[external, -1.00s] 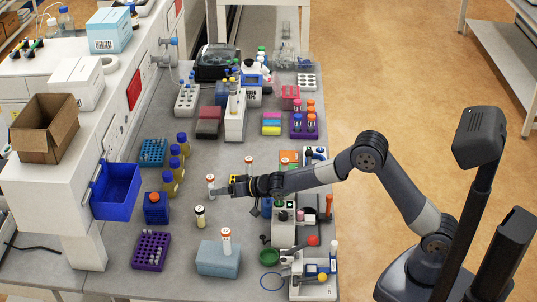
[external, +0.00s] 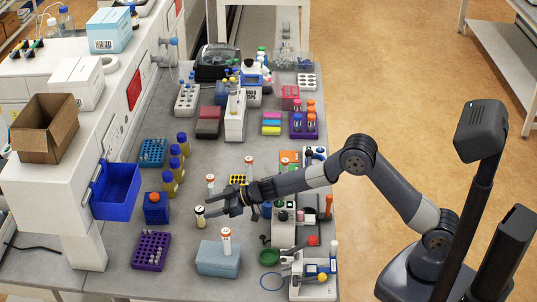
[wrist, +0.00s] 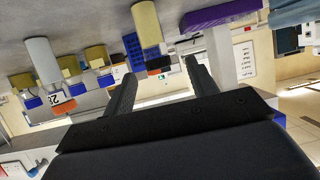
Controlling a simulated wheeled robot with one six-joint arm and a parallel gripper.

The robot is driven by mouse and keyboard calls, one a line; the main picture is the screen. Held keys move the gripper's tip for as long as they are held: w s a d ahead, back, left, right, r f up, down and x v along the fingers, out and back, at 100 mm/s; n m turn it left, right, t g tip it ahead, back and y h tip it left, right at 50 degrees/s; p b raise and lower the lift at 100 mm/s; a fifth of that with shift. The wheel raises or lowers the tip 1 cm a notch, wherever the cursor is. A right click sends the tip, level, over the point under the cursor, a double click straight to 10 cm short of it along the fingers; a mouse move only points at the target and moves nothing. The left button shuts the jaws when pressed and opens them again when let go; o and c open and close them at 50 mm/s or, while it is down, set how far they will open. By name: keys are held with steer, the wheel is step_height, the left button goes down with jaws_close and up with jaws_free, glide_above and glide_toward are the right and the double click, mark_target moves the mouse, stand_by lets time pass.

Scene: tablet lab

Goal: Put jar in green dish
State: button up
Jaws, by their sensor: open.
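The jar (external: 200,217) is a small cream-yellow container with a black cap, standing upright on the bench. My gripper (external: 209,205) is open and empty just to its right, fingers pointing at it. In the wrist view, which is upside down, the jar (wrist: 146,24) shows beyond and between my open fingertips (wrist: 159,66). I cannot tell whether a fingertip touches it. The green dish (external: 269,256) is a small round dish at the lower right, near a blue ring.
A white tube with an orange cap (external: 210,184) stands close behind my gripper. A light blue block (external: 218,260) holding another such tube is in front. A purple rack (external: 151,251) and a blue rack (external: 156,211) lie left. White equipment (external: 313,280) stands right of the dish.

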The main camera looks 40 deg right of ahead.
mark_target(199, 209)
steer(key=shift+p+x, duration=0.95)
steer(key=shift+x, duration=1.55)
steer(key=shift+d, duration=0.1)
steer(key=shift+c, duration=0.5)
